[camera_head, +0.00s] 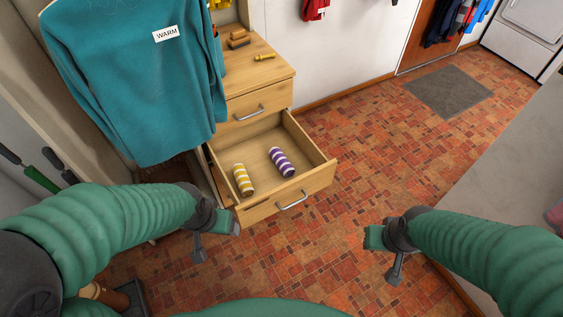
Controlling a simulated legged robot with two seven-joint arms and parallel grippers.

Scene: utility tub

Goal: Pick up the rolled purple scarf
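The rolled scarf with purple and white stripes (282,161) lies in the pulled-out lower drawer (318,165), on the right side of its floor. A yellow and white striped roll (243,180) lies to its left, a small gap away. My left gripper (218,240) is in front of the drawer's left front corner, apart from both rolls. My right gripper (384,255) hangs over the tiled floor, to the right of the drawer and well away from it. No held object shows at either gripper. The finger gaps are too unclear to read.
A teal sweater (140,85) labelled WARM hangs left of the wooden dresser (262,75). The upper drawer (255,111) is closed. Small brown items (238,39) lie on top. A pale counter (515,180) stands at right. The floor between is clear, with a grey mat (448,92) farther back.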

